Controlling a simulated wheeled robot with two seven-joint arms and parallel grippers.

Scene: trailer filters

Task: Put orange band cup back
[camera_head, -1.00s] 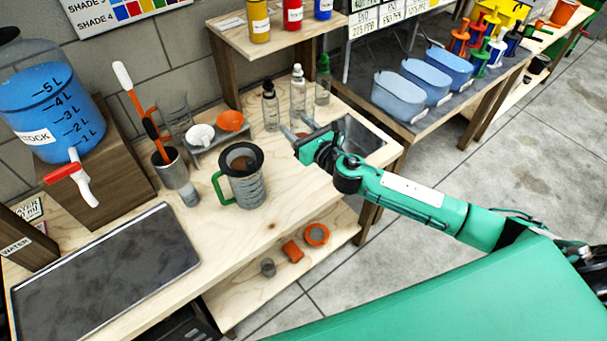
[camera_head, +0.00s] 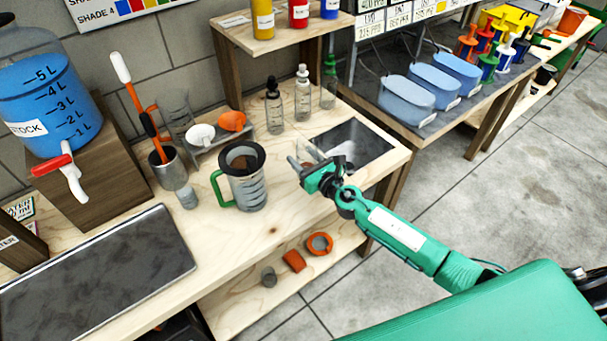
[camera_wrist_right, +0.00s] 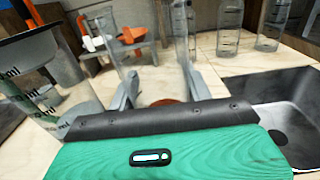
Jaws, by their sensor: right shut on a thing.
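My right gripper (camera_head: 305,163) is over the right part of the wooden counter, beside the sink. It is shut on a clear cup (camera_wrist_right: 150,62), which stands between the two fingers in the right wrist view. The cup has a reddish-brown patch low inside or behind it. No orange band can be made out on it, as the gripper body hides its lower part. I cannot tell whether its base touches the counter. My left gripper is not in view.
A green-handled jug (camera_head: 245,185) stands left of the gripper. Dropper bottles (camera_head: 274,108) and a small rack (camera_head: 215,142) with white and orange cups stand behind. The sink (camera_head: 352,148) is to the right. Orange pieces (camera_head: 319,244) lie on the lower shelf.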

